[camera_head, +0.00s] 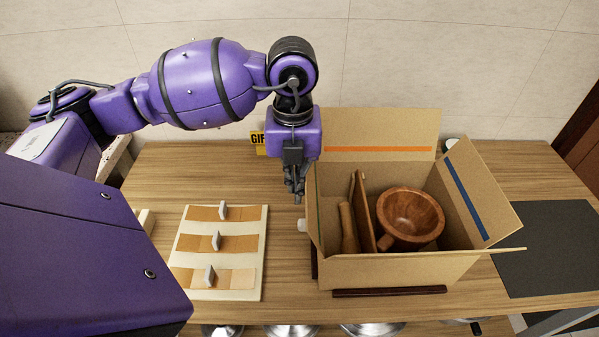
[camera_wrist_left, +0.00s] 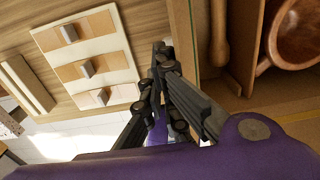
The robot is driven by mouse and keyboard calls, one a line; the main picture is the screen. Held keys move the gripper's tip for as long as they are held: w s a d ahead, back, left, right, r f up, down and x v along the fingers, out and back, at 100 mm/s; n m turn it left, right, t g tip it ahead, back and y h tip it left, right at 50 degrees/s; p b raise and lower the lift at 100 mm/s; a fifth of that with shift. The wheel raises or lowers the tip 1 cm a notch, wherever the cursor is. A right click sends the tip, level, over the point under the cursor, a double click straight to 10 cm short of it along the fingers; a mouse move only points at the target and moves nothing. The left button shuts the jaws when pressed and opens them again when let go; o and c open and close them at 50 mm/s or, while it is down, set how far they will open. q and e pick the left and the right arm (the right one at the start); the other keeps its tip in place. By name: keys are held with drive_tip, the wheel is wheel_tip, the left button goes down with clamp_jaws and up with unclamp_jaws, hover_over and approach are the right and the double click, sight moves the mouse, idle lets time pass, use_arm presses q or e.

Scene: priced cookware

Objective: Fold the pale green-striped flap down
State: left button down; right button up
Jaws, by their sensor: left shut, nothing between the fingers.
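An open cardboard box (camera_head: 393,271) stands on the table. Its left flap (camera_head: 313,208) stands up and is seen nearly edge-on, with a thin green line on its inner side; the wrist view shows this side as a narrow cardboard strip (camera_wrist_left: 183,45). I cannot clearly make out its stripe. My left gripper (camera_head: 296,196) is shut and empty, pointing down just outside the box's left side. In the left wrist view its fingers (camera_wrist_left: 160,50) are together beside that strip; I cannot tell whether they touch it. My right gripper is not in view.
The orange-striped back flap (camera_head: 380,128) and blue-striped right flap (camera_head: 478,190) stand open. A wooden mortar (camera_head: 410,217), a pestle (camera_head: 349,228) and a board (camera_head: 362,215) are inside. A pale panel (camera_head: 217,282) with three grey-handled sliders lies left; a dark mat (camera_head: 548,245) lies right.

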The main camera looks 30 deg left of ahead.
sight(317, 195)
use_arm(q)
drive_tip(key=shift+w+d+r, duration=0.45)
drive_tip(key=shift+d+r, duration=0.2)
drive_tip(key=shift+d, duration=0.1)
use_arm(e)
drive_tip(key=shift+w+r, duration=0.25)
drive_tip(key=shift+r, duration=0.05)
use_arm(q)
drive_tip(key=shift+w+d+r, duration=0.2)
drive_tip(key=shift+w+d, duration=0.15)
drive_tip(key=shift+d, duration=0.15)
drive_tip(key=shift+w+d+r, duration=0.15)
drive_tip(key=shift+w+d, duration=0.15)
drive_tip(key=shift+d, duration=0.2)
drive_tip(key=shift+w+d, duration=0.1)
drive_tip(key=shift+d, duration=0.1)
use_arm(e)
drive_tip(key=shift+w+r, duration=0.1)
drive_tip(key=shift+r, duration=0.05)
use_arm(q)
drive_tip(key=shift+w+d, duration=0.4)
drive_tip(key=shift+d, duration=0.2)
drive_tip(key=shift+w+d, duration=0.35)
drive_tip(key=shift+d, duration=0.25)
